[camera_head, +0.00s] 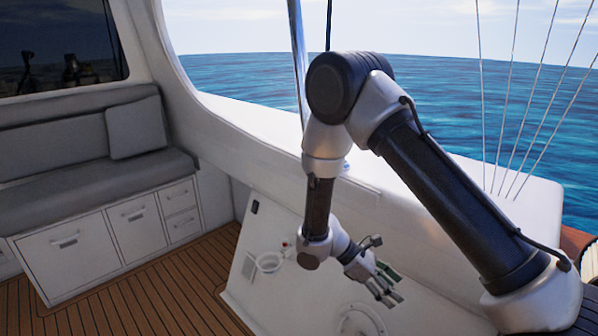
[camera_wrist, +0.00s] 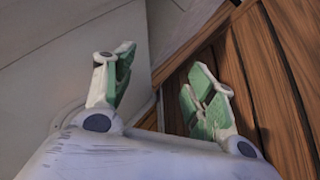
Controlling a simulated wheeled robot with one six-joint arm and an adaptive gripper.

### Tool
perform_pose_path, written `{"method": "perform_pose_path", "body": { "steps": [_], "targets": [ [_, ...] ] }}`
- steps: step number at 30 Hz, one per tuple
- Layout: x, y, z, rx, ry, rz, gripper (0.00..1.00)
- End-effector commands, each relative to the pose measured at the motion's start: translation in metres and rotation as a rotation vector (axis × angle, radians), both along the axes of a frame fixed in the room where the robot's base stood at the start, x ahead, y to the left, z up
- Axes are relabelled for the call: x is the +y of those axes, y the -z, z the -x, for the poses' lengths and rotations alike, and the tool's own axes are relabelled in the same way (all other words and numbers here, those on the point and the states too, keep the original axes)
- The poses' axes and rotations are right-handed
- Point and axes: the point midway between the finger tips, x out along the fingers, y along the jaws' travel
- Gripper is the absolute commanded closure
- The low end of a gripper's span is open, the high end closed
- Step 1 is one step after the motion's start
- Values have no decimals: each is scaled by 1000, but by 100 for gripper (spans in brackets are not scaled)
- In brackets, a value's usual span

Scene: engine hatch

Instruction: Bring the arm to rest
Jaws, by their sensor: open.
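My gripper (camera_head: 385,284) hangs at the end of my bent arm in the head view, in front of a white panel (camera_head: 318,277). It points down and to the right. In the wrist view my gripper (camera_wrist: 160,88) shows two green-and-white fingers standing well apart, with nothing between them. Wooden planks (camera_wrist: 285,75) and a pale wall surface (camera_wrist: 50,55) show beyond the fingers. I cannot tell from these views how far the gripper is from the panel.
A grey cushioned bench (camera_head: 75,165) with white drawers (camera_head: 130,225) stands at the left. The panel bears a white round holder (camera_head: 270,262) and a round fitting (camera_head: 360,320). Thin cables (camera_head: 510,110) rise at the right. The wooden deck (camera_head: 150,298) at lower left is clear.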

Motion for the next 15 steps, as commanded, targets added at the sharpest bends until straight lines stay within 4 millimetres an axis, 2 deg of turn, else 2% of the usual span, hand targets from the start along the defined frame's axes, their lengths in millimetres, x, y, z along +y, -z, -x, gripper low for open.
{"method": "perform_pose_path", "body": {
  "steps": [1,6,15],
  "targets": [
    [-4,-24,1,-52,75,-33,44],
    [-18,-90,17,-212,335,-131,44],
    [-45,-186,56,-463,735,-329,44]
  ]
}}
